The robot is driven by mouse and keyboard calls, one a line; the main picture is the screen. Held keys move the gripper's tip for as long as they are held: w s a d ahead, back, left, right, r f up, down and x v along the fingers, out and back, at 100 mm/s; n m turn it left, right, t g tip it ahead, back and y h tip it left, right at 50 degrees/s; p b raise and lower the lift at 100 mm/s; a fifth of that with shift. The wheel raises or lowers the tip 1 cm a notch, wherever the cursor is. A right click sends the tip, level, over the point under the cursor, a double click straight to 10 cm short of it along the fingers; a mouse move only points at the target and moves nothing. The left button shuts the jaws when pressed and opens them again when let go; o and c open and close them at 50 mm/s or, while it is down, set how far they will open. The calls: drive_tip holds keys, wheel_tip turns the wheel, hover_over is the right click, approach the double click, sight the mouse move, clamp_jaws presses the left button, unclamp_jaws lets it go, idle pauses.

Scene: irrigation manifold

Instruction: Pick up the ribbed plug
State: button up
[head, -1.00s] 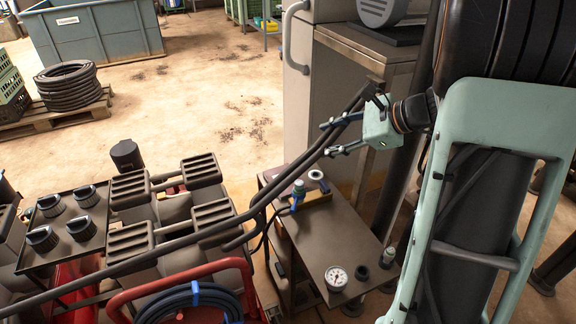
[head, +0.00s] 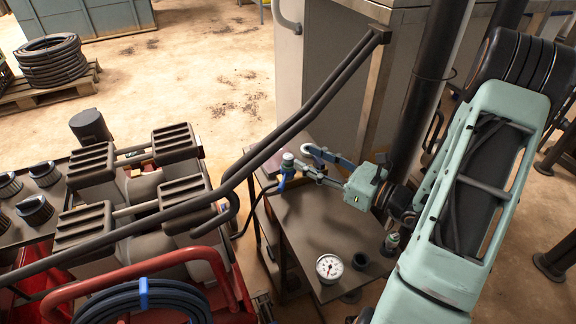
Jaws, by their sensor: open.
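My gripper (head: 305,161) reaches in from the right, low over the table. Its two fingers are apart and point left toward the plug, with the tips close to its right side. I cannot tell whether they touch it. A pale ring-like piece (head: 309,148) shows at the upper fingertip, partly hidden.
The brown table (head: 318,226) holds a gauge (head: 329,267) and a dark round cup (head: 360,261). A green-capped bottle (head: 391,242) stands near my arm. Dark pipes (head: 290,132) cross above the table's left side. A tray of dark ribbed caps (head: 45,174) lies far left.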

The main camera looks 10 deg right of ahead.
sight(293, 160)
wheel_tip(293, 160, down, 4)
drive_tip(key=shift+f+b, duration=0.1)
drive_tip(key=shift+b, duration=0.45)
drive_tip(key=shift+r+b+x, duration=0.15)
drive_tip(key=shift+b+x, duration=0.05)
drive_tip(key=shift+x, duration=1.05)
drive_tip(key=shift+r+b+x, duration=0.2)
drive_tip(key=shift+x, duration=1.1)
drive_tip(key=shift+r+b+x, duration=0.15)
drive_tip(key=shift+b+x, duration=0.05)
drive_tip(key=shift+x, duration=1.05)
drive_tip(key=shift+c, duration=0.3)
drive_tip(key=c, duration=0.9)
